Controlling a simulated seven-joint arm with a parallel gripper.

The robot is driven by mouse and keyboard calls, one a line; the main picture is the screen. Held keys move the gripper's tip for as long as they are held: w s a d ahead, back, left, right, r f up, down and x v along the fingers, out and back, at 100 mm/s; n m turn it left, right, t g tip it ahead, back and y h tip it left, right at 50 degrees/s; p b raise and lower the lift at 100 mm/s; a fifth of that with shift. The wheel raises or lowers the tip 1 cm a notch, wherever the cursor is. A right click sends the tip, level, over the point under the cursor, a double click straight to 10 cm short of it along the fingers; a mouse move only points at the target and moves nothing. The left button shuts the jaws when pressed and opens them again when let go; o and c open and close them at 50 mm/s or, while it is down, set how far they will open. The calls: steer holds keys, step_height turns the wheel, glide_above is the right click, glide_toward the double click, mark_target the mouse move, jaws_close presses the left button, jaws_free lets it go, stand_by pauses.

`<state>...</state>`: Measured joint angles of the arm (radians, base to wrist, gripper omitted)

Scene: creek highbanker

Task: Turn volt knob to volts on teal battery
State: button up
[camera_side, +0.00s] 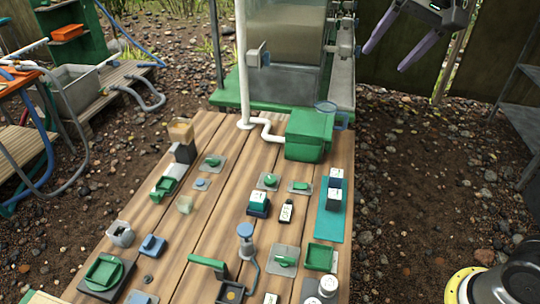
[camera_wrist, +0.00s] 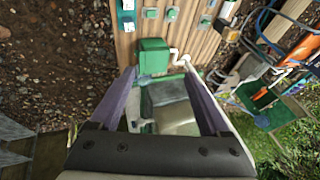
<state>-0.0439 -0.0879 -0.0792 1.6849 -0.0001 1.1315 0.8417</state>
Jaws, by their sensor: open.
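My gripper (camera_side: 386,59) hangs open and empty at the upper right of the side view, high above the ground and well away from the bench items. In the wrist view its purple fingers (camera_wrist: 159,70) are spread wide, with a green box and clear tank beyond. A teal-and-white block on a dark base (camera_side: 258,203) sits mid-bench. Two dark blocks with pale tops (camera_side: 334,199) stand on a teal mat (camera_side: 329,233).
A green box (camera_side: 308,135) and white pipe (camera_side: 242,65) stand at the bench's back, before a clear tank (camera_side: 285,55). A blue-topped post (camera_side: 246,238) and green lever (camera_side: 207,261) rise nearer the front. Open gravel lies right of the wooden bench (camera_side: 215,215).

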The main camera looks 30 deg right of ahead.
steer(key=w+a+f+m+g, duration=0.1)
steer(key=w+f, duration=0.1)
steer(key=w, duration=0.5)
steer(key=w+a+f+m, duration=0.1)
steer(key=w+a+f, duration=0.15)
steer(key=w, duration=0.45)
steer(key=g, duration=0.5)
glide_above(270, 179)
steer(key=shift+m, duration=0.4)
step_height(270, 179, down, 35)
steer(key=shift+f, duration=4.35)
